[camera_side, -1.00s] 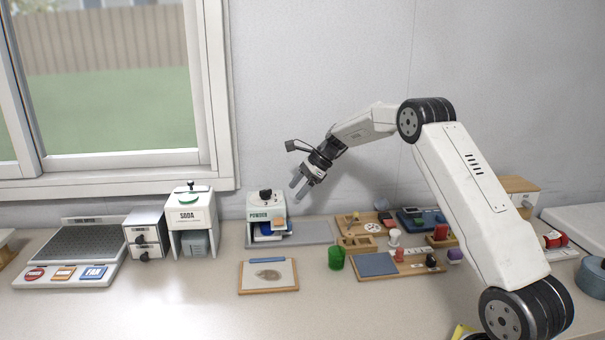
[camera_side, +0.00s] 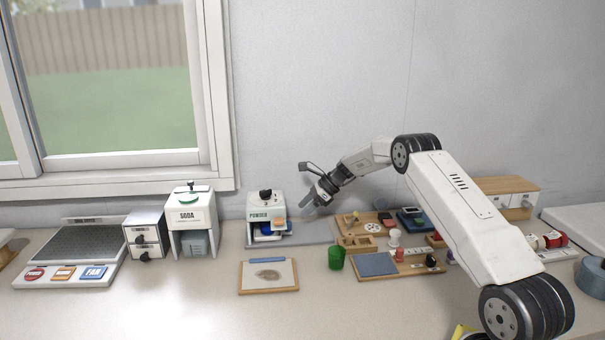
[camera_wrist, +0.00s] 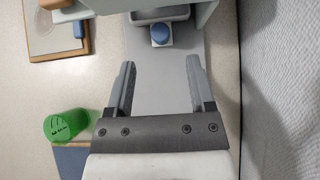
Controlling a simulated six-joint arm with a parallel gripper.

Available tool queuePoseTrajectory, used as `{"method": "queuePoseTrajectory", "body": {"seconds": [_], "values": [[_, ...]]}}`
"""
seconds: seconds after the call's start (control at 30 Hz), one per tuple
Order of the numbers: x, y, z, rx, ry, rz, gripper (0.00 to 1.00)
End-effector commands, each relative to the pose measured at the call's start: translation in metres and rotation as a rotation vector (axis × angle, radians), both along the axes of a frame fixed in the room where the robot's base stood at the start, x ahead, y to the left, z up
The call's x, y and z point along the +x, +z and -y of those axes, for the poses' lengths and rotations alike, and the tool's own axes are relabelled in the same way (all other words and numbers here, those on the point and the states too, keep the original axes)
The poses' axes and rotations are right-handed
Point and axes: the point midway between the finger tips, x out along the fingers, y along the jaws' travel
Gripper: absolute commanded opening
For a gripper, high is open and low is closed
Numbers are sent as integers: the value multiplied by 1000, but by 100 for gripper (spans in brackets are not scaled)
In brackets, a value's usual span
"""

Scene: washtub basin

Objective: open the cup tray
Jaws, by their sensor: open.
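The powder dispenser (camera_side: 264,213) is a white box labelled POWDER, standing near the wall on a long grey base plate (camera_side: 308,233). In the wrist view, a grey tray (camera_wrist: 150,16) with a blue knob (camera_wrist: 160,34) on its front shows inside the dispenser's opening. I take this to be the cup tray; it appears shut or nearly so. My gripper (camera_wrist: 161,63) is open and empty. Its fingers point at the tray front, with the knob ahead of and between them, not touching. In the side view, my gripper (camera_side: 308,202) is just right of the dispenser, above the plate.
A green cup (camera_side: 336,258) stands in front of the plate. A clipboard-like board (camera_side: 268,276) lies on the counter. The wall runs close behind. The soda dispenser (camera_side: 191,222) is to the left. Wooden boards with small objects (camera_side: 388,264) lie to the right.

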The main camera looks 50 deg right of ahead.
Motion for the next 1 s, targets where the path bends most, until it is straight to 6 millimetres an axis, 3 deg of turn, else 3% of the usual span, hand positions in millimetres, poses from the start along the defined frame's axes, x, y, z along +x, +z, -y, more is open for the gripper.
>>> {"method": "queuePoseTrajectory", "body": {"seconds": [0.27, 0.8, 1.0], "values": [[4, -5, -4, -1, 1, 0, 70], [33, -47, -34, 0, 2, 1, 70], [38, -54, -39, -1, 1, 1, 70]]}}
